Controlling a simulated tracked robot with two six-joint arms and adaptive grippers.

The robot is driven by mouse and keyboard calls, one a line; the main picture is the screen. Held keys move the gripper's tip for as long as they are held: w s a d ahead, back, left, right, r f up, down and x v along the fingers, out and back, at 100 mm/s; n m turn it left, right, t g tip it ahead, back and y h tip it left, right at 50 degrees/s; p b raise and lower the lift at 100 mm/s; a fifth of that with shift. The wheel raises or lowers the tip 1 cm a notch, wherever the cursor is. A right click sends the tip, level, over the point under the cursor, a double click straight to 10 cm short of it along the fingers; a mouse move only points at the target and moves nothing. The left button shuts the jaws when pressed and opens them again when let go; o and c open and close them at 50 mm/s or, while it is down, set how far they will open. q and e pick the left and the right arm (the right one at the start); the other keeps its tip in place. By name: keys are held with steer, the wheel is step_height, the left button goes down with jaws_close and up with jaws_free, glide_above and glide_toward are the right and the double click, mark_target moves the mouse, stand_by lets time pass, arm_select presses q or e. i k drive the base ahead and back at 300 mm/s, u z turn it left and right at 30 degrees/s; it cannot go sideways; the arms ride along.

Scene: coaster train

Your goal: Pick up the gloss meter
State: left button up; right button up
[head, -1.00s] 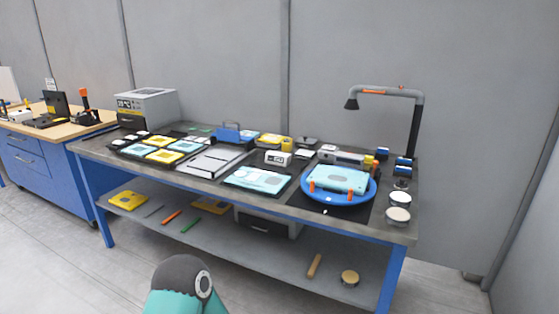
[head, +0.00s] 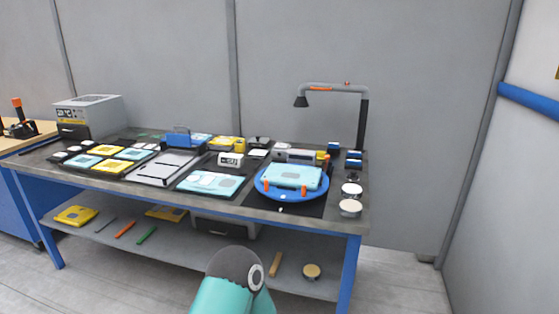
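No label names the gloss meter, so I cannot tell for sure which thing it is. A small white box with a dark display (head: 230,159) stands upright mid-bench, behind a light-blue panel. A longer grey instrument (head: 295,156) lies behind the round blue stand and is partly hidden by it. A blue device with a handle (head: 180,138) stands farther left at the back. Neither gripper is in view. Only a teal and dark grey part of my own arm shows at the bottom, in front of the bench and apart from these things.
The blue-framed bench (head: 110,184) holds several panels and trays. A round blue stand (head: 291,197) carries a light-blue panel. A lamp on a bent post (head: 363,125) rises at the back right. Round tins (head: 350,208) sit at the right edge. Open floor lies right of the bench.

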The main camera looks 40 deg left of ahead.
mark_target(229, 160)
steer(key=u, duration=1.25)
steer(key=i, duration=0.1)
steer(key=z, duration=2.45)
steer(key=i, duration=0.35)
steer(key=z, duration=0.35)
steer(key=i, duration=0.6)
steer(key=u, duration=4.15)
steer(key=i, duration=1)
steer(key=z, duration=0.25)
